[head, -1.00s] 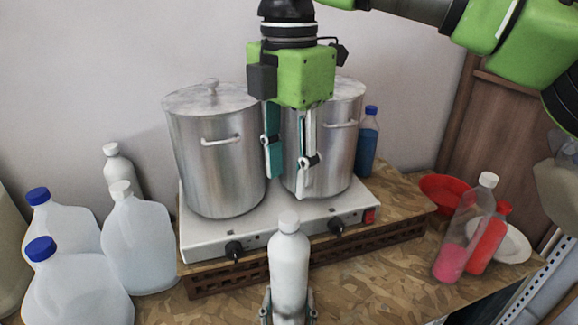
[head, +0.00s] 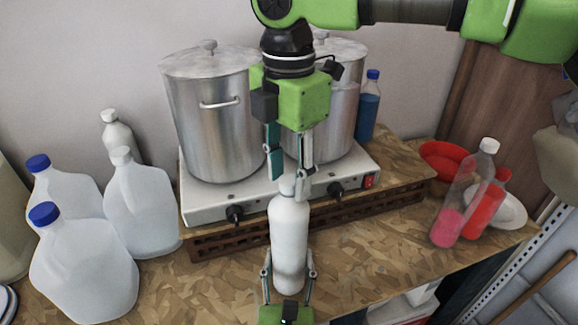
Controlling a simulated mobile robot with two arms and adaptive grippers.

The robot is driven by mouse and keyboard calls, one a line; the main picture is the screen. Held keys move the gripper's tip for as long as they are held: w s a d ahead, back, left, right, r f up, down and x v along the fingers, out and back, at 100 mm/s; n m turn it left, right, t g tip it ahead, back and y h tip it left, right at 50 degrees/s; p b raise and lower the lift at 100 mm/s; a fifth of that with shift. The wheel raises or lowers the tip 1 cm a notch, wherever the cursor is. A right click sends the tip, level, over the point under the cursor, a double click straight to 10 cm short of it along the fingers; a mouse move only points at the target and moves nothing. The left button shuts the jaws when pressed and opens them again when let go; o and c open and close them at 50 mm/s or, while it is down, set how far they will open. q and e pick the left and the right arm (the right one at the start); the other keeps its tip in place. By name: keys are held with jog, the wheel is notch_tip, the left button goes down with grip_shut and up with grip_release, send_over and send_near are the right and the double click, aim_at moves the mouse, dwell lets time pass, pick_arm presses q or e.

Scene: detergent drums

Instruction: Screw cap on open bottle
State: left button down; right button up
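A white bottle (head: 290,240) stands upright at the front middle of the worktop. A white cap (head: 288,184) sits at its top, partly hidden by my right gripper; how tight it is I cannot tell. My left gripper (head: 288,272) comes from the near edge with one finger against each side of the bottle's lower part. My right gripper (head: 289,186) points straight down from above. Its fingers are apart, one on each side of the cap, with a small gap showing.
Two steel pots (head: 215,120) stand on a white double hotplate (head: 240,200) just behind. White jugs (head: 85,265) stand left. A clear bottle with pink liquid (head: 455,205), a red bottle (head: 482,215) and a red bowl (head: 440,160) stand right.

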grip_shut()
